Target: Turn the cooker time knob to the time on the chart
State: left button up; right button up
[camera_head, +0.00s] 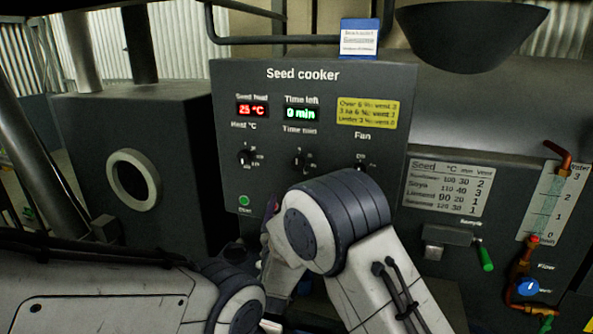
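The seed cooker panel (225,115) stands upright ahead. The Time min knob (297,160) is the middle one, between the heat knob (243,157) and the fan knob (361,165). The Time left display (301,114) reads 0 min; the heat display (252,110) reads 25 °C. The chart (446,187) at right lists seeds with °C, min and vent columns. A blue-edged card (359,39) on top names a seed, too blurred to read surely. My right arm rises just below the time and fan knobs; its gripper is hidden. My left gripper is not visible.
A yellow vent note (367,112) is above the fan knob. A green button (244,201) is at the panel's lower left. A green-handled lever (484,255) and a red-handled gauge pipe (552,180) stick out at right. A dark cabinet (180,135) stands left.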

aim_at(297, 167)
jog(key=shift+m+t+h, duration=0.3)
jog(key=shift+t+h, duration=0.1)
jog(key=shift+h, duration=0.2)
jog(key=p+x, duration=0.1)
jog(key=x, duration=0.2)
jog(key=p+x, duration=0.1)
jog(key=x, duration=0.2)
jog(key=p+x, duration=0.1)
jog(key=x, duration=0.2)
jog(key=shift+d+r+p, duration=0.3)
jog(key=shift+d+r, duration=0.15)
jog(key=shift+w+r, duration=0.1)
jog(key=shift+w, duration=0.4)
